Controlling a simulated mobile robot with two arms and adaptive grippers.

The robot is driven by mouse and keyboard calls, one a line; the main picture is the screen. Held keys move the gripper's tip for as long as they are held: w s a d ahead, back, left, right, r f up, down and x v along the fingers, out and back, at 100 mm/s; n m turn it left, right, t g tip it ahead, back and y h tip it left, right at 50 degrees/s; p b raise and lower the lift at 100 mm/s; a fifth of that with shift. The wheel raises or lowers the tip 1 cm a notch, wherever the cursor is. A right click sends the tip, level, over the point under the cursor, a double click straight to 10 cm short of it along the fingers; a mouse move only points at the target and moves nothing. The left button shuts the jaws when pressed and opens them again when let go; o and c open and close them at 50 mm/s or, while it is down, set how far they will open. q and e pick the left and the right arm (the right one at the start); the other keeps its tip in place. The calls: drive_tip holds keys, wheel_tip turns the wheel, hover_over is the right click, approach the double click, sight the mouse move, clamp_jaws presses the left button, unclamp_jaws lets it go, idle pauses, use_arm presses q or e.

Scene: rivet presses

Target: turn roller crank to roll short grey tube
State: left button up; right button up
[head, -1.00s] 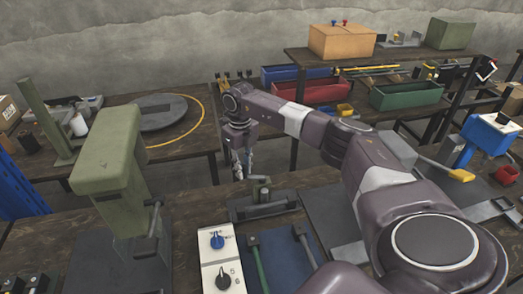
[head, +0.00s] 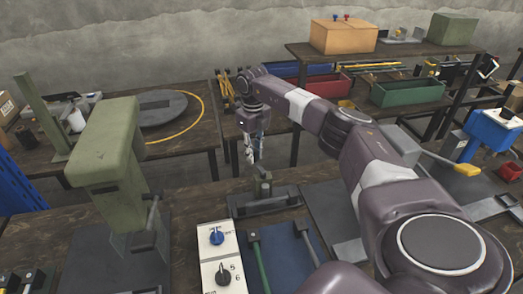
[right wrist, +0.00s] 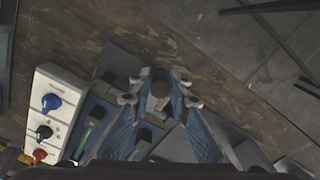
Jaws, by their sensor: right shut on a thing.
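The roller (head: 270,204) is a dark low device on the bench behind the control box, with a small upright crank (head: 264,180) on it. My right gripper (head: 254,160) points down at the crank's top. In the right wrist view its blue-padded fingers (right wrist: 158,100) are on either side of the crank's dark round grip (right wrist: 160,80), and they are shut on it. I cannot make out the short grey tube; the fingers and crank may hide it. My left gripper is not in view.
A white control box (head: 219,258) with knobs stands in front of the roller, beside a blue mat (head: 281,254) with two long-handled tools. A green press (head: 113,155) stands to the left. My right arm spans the bench's right side.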

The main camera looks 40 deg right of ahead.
drive_tip(key=shift+s+d, duration=0.45)
drive_tip(key=shift+d, duration=0.3)
drive_tip(key=shift+s+d, duration=0.4)
drive_tip(key=shift+d, duration=0.35)
drive_tip(key=shift+c, duration=0.2)
drive_tip(key=shift+o, duration=0.2)
drive_tip(key=shift+s+d+p, duration=0.5)
drive_tip(key=shift+d+p, duration=0.05)
drive_tip(key=shift+d, duration=0.1)
drive_tip(key=o, duration=1.2)
drive_tip(key=shift+w, duration=0.1)
drive_tip(key=shift+c, duration=0.2)
drive_tip(key=o, duration=0.6)
wheel_tip(320, 180, up, 7)
drive_tip(key=p, duration=0.5)
drive_tip(key=shift+a+p, duration=0.1)
drive_tip(key=shift+p, duration=0.25)
